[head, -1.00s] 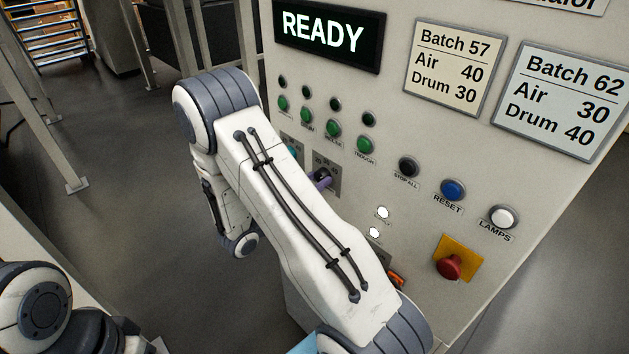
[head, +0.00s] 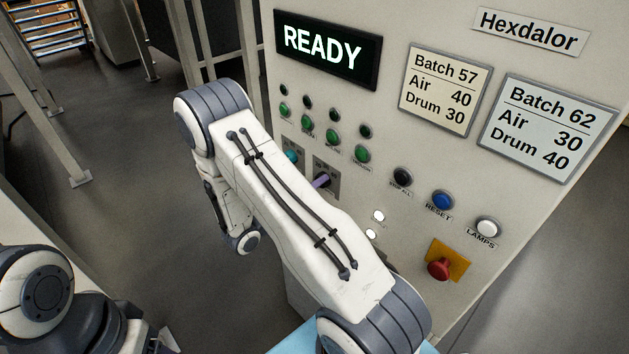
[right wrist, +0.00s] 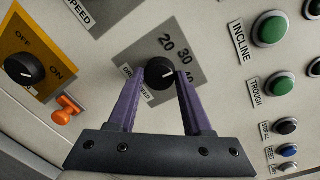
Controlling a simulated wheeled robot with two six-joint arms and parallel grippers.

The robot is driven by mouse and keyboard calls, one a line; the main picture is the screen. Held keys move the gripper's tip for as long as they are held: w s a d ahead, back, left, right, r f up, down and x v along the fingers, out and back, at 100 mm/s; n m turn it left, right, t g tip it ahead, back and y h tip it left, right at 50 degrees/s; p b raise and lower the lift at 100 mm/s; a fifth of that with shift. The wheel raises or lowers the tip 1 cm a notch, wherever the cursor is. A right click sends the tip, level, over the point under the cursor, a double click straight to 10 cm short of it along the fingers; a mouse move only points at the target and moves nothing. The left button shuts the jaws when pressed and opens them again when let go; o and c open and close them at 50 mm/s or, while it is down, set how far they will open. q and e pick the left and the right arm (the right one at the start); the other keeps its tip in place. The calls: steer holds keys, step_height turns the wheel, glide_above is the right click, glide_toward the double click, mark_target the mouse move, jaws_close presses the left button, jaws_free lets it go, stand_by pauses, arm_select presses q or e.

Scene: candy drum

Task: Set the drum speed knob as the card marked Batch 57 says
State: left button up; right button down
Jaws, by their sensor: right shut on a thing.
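The card marked Batch 57 (head: 445,88) is on the upper panel and reads Air 40, Drum 30. In the right wrist view, the black drum speed knob (right wrist: 159,72) sits on a grey plate with a scale showing 20, 30 and 40; its label is partly hidden. Its white mark seems to point right, towards 40. My right gripper (right wrist: 160,80) is shut on this knob, one purple finger on each side. In the head view, a purple finger (head: 321,180) shows at the plate, the rest hidden by my arm. My left gripper is out of view.
The READY display (head: 328,50) and Batch 62 card (head: 548,128) are above. Green buttons (right wrist: 272,28) are near the gripper. An ON/OFF switch (right wrist: 24,70) and orange part (right wrist: 66,110) are to its left. A red stop button (head: 440,268) is low on the panel.

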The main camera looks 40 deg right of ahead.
steer(key=shift+w+n, duration=0.1)
steer(key=shift+n, duration=0.3)
steer(key=shift+c, duration=1.7)
jaws_free()
steer(key=shift+a, duration=0.1)
steer(key=s+a+b, duration=0.1)
steer(key=a+b, duration=0.2)
steer(key=a, duration=0.7)
steer(key=shift+s+a+r+b, duration=0.15)
steer(key=shift+s+r+b, duration=0.15)
steer(key=shift+b, duration=0.1)
